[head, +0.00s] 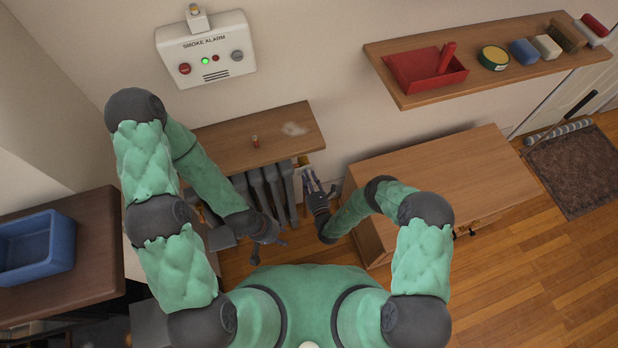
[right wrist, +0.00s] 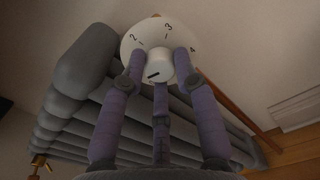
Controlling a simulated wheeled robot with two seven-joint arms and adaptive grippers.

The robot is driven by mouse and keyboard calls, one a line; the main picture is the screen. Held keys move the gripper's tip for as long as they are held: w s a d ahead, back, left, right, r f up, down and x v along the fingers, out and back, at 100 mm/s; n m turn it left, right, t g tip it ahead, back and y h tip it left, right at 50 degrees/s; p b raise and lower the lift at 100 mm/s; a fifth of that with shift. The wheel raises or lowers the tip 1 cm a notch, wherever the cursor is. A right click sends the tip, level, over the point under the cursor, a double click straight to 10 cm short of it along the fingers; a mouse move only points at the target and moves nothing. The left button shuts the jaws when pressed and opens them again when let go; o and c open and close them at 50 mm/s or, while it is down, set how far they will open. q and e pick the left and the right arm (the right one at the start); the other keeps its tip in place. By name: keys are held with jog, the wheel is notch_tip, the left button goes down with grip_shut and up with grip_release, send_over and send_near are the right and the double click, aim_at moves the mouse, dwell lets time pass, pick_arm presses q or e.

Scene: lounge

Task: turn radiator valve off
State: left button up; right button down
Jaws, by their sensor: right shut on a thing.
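The radiator valve is a white round knob (right wrist: 150,45) with the numbers 2, 3 and 4 visible on its face, and a dark bar mark on its raised middle. In the right wrist view, the purple-grey fingers of my right gripper (right wrist: 160,72) are shut on this knob. In the head view my right gripper (head: 319,184) is at the right end of the grey radiator (head: 268,195), where the knob is mostly hidden by the fingers. The radiator also shows in the right wrist view (right wrist: 82,75). My left gripper (head: 270,248) is open and empty in front of the radiator.
A wooden shelf (head: 225,140) with a small reddish item (head: 255,141) is above the radiator. A low wooden cabinet (head: 430,185) stands close to my right arm. A smoke alarm (head: 205,48) with a green light is on the wall. A blue bin (head: 35,245) is at left.

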jog(key=shift+s+f+n, duration=0.1)
jog(key=shift+n, duration=2.35)
jog(key=shift+s+f+n, duration=0.1)
jog(key=shift+n, duration=2.35)
jog(key=c, duration=1)
grip_release()
jog(key=shift+w, duration=0.1)
jog(key=shift+o, duration=0.3)
jog(key=shift+w, duration=0.1)
jog(key=shift+d+r, duration=0.1)
jog(key=v, duration=1.2)
